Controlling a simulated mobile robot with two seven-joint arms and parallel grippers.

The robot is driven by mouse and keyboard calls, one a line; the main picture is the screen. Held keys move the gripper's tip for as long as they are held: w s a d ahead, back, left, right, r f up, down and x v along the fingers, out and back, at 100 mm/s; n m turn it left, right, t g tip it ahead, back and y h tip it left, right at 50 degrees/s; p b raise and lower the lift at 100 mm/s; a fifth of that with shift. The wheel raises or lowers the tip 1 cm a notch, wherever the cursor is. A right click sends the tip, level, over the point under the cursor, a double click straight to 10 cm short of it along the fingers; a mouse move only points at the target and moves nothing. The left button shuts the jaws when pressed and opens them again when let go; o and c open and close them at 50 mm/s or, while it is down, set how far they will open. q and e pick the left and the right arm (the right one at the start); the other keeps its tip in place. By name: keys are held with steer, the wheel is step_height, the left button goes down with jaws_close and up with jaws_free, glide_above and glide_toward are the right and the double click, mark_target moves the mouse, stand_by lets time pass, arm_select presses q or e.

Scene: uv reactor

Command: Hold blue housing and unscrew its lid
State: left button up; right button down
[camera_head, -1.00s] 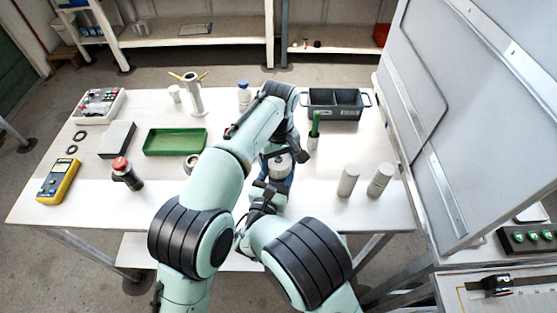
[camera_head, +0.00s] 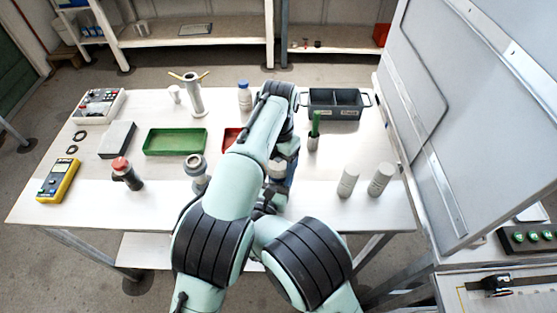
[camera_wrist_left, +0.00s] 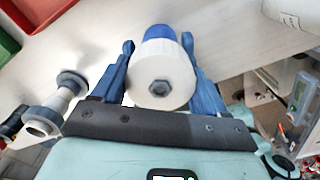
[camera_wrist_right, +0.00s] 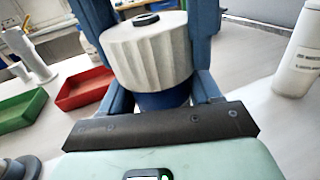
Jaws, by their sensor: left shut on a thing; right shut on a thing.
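The blue housing (camera_wrist_right: 162,99) stands upright with its ribbed white lid (camera_wrist_right: 150,52) on top, a dark hexagonal knob in the lid's centre. The lid (camera_wrist_left: 162,78) also shows in the left wrist view, with the housing (camera_wrist_left: 160,32) behind it. My left gripper (camera_wrist_left: 158,48) is shut on the lid, one blue finger on each side. My right gripper (camera_wrist_right: 160,92) is shut on the housing below the lid. In the head view my left arm hides most of both. I see no clear gap between lid and housing.
A red tray (camera_wrist_right: 85,88) and green tray (camera_head: 175,142) lie to the left, with a grey flanged part (camera_head: 196,170) near them. Two white bottles (camera_head: 348,181) stand to the right. A grey divided bin (camera_head: 335,103) and blue-capped bottle (camera_head: 245,95) stand behind.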

arm_select(q)
steer(key=o, duration=1.2)
steer(key=shift+c, duration=0.2)
